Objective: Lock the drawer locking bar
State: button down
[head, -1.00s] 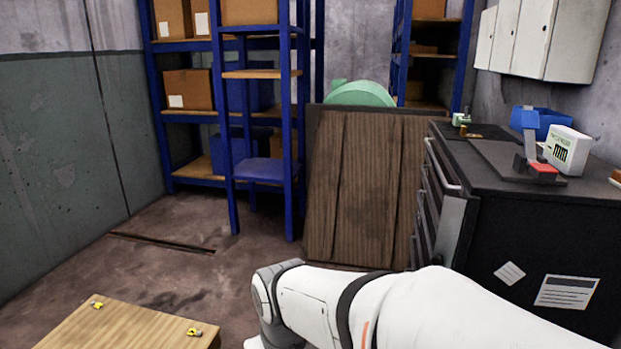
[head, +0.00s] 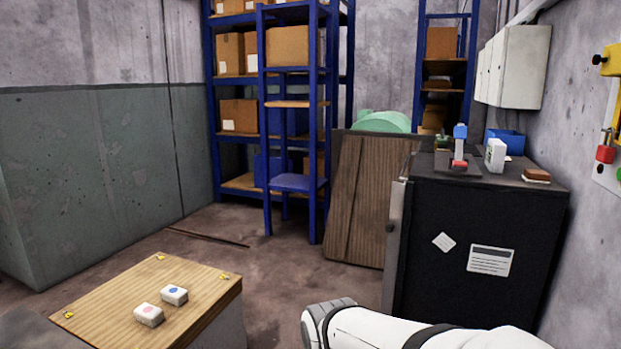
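The black drawer cabinet (head: 465,260) stands at the right, its side with two paper labels facing me. A grey upright strip (head: 396,235), which looks like the locking bar, runs along its front left edge and has a small dark spot partway down. The drawer fronts are turned away, so I cannot tell whether the bar is locked. My white arm enters along the bottom, in front of and below the cabinet. My gripper is outside the picture.
A wooden-topped table (head: 115,315) with two white boxes (head: 160,305) is at lower left. Brown wooden boards (head: 370,200) lean behind the cabinet. Blue shelves (head: 318,150) stand at the back. Open floor (head: 290,270) lies between table and cabinet.

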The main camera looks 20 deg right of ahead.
aim_at(393, 230)
jog(key=z, duration=1.05)
jog(key=i, duration=1.75)
jog(key=u, duration=0.85)
